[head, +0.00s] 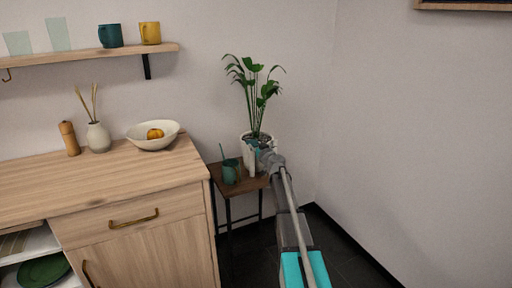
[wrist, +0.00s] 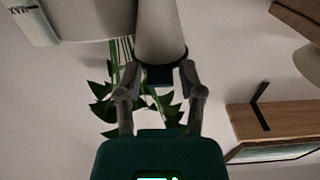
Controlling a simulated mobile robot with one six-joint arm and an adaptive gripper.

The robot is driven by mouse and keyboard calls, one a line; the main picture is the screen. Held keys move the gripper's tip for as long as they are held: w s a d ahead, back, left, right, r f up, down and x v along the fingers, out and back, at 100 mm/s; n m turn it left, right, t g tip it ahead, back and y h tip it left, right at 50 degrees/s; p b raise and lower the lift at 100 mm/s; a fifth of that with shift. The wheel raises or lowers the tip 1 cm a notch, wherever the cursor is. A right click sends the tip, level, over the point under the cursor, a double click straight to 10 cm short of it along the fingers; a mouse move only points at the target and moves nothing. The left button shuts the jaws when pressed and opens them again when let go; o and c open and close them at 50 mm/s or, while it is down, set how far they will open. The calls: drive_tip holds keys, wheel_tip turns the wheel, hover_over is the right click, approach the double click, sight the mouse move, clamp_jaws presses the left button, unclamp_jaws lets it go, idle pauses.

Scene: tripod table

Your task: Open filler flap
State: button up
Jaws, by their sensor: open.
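The white plant pot (head: 246,141) with a leafy plant stands on the small side table. In the wrist view, which is upside down, the pot (wrist: 85,22) is at the top and green leaves hang below it. A pale tube (wrist: 160,35) stands beside the pot and ends in a dark cap (wrist: 160,76), apparently the filler flap. It seems to lie across the tube's end. My gripper (wrist: 160,68) is open, with its fingers on either side of the cap; contact cannot be told. In the head view my gripper (head: 265,156) hides part of the pot.
A green cup (head: 230,172) with a stick in it stands left of the pot on the side table (head: 218,186). The wooden cabinet (head: 115,185), with a bowl (head: 153,139) on it, is further left. Walls are close behind and to the right.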

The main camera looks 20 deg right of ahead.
drive_tip(key=shift+c, duration=1)
drive_tip(key=shift+r, duration=0.1)
clamp_jaws()
drive_tip(key=shift+w+d, duration=0.1)
drive_tip(key=shift+w, duration=0.05)
